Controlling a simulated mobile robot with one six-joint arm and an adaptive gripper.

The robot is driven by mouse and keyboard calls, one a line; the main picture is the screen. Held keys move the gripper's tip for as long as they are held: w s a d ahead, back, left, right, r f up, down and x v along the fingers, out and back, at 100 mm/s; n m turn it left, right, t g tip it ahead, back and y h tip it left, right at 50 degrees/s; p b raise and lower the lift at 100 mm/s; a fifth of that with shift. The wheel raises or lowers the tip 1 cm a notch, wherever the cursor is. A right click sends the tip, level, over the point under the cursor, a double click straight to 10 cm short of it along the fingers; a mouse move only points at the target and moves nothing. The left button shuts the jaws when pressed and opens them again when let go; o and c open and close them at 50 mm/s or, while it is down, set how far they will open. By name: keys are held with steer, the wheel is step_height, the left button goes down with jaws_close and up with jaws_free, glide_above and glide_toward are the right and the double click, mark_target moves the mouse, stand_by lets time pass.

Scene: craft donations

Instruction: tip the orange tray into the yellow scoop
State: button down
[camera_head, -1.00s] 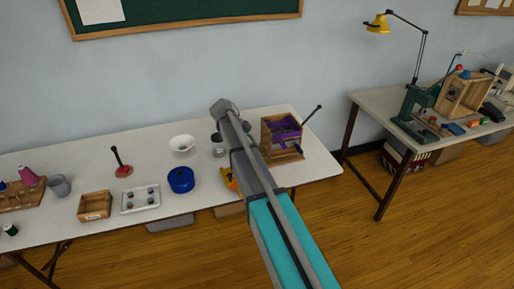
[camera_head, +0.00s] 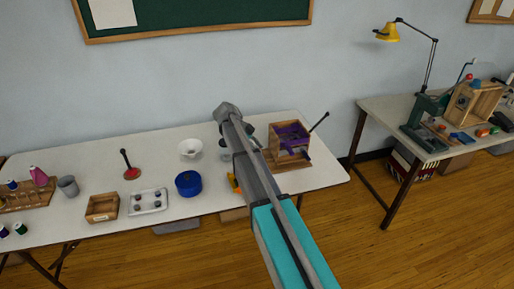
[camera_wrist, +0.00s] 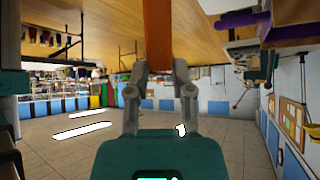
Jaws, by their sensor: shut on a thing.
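My gripper (camera_wrist: 159,78) is shut on an orange piece (camera_wrist: 157,35) in the wrist view, which looks like the orange tray. Only a narrow strip of it shows, running up out of the picture, so its contents and full tilt are hidden. A small yellow-orange thing (camera_head: 234,183) peeks out left of my arm at the table's front. I cannot tell whether it is the yellow scoop or part of the tray.
On the white table (camera_head: 100,160) stand a blue round tin (camera_head: 188,184), a white bowl (camera_head: 190,149), a muffin-like tray (camera_head: 148,201), a wooden box (camera_head: 102,208) and a wooden box with purple inside (camera_head: 290,143). A second table (camera_head: 375,115) stands right.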

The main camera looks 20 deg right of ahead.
step_height(320, 180, up, 2)
steer(key=shift+r+p, duration=0.1)
steer(key=shift+p, duration=0.65)
step_height(320, 180, down, 3)
steer(key=b, duration=0.3)
step_height(320, 180, up, 3)
steer(key=p, duration=0.3)
stand_by(0.4)
